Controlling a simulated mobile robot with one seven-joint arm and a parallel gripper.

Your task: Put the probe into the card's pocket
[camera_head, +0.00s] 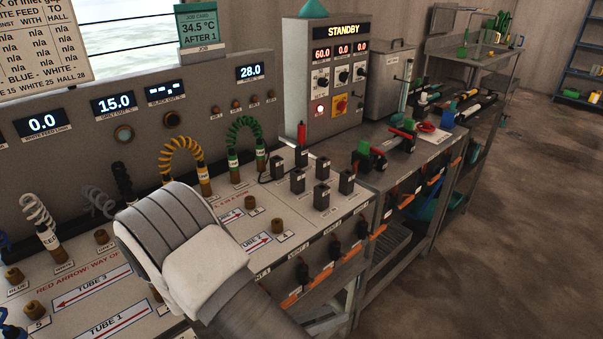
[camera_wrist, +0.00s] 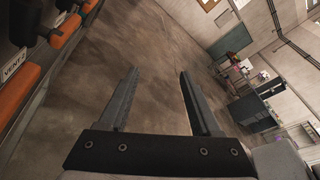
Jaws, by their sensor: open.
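The job card (camera_head: 197,25) is a teal-topped card reading "34.5 °C AFTER 1", standing upright above the back panel. In the head view my arm hides the gripper.
The labelled bench (camera_head: 105,285) carries brass fittings and coiled hoses, yellow (camera_head: 181,155) and green (camera_head: 244,133). The STANDBY unit (camera_head: 338,80) stands behind it. Orange-handled valves (camera_head: 303,272) line the front edge. A cluttered side table (camera_head: 437,135) is at right. The floor (camera_head: 500,230) at right is clear.

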